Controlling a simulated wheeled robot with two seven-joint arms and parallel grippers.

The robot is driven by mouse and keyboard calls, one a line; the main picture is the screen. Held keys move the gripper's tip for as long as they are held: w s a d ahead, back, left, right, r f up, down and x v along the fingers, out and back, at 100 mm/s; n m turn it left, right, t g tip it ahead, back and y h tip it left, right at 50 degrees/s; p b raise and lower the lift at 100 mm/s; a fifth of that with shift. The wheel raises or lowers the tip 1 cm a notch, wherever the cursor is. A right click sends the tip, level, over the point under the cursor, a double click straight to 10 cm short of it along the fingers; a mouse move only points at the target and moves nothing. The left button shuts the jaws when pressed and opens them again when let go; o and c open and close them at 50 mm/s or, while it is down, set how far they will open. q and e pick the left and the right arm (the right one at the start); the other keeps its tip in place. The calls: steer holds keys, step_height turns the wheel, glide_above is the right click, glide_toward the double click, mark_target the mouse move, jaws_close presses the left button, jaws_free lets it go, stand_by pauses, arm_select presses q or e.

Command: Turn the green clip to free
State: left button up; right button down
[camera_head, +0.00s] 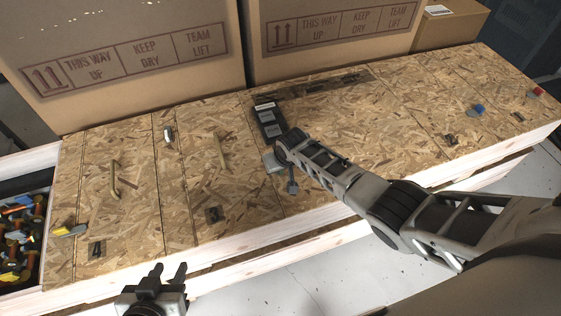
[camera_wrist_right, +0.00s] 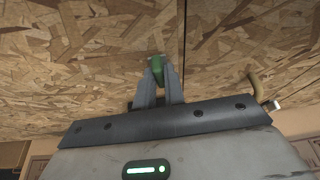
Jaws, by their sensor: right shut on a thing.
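The green clip (camera_wrist_right: 158,75) shows in the right wrist view between the two grey fingertips of my right gripper (camera_wrist_right: 158,84). The fingers are shut on it, against the chipboard top. Only part of the clip shows, so its exact turn is unclear. In the head view my right gripper (camera_head: 291,184) is over the middle of the chipboard, and the hand and arm hide the clip there. My left gripper (camera_head: 168,272) is at the bottom, in front of the crate, with its fingers apart and empty.
Chipboard lids (camera_head: 135,200) have handles and number plates. A yellow clip (camera_head: 70,230), a blue clip (camera_head: 477,108) and a red clip (camera_head: 537,92) sit along them. Large cardboard boxes (camera_head: 120,45) stand behind. An open bin (camera_head: 20,240) of coloured parts is at left.

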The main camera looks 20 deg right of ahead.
arm_select(q)
steer(key=shift+r, duration=0.2)
arm_select(e)
steer(key=shift+a+r+m, duration=0.1)
steer(key=shift+m, duration=0.2)
arm_select(q)
steer(key=shift+f, duration=0.1)
arm_select(e)
steer(key=shift+w, duration=0.1)
arm_select(q)
steer(key=shift+s+f, duration=0.1)
steer(key=shift+s, duration=0.05)
arm_select(e)
steer(key=c, duration=1.5)
jaws_free()
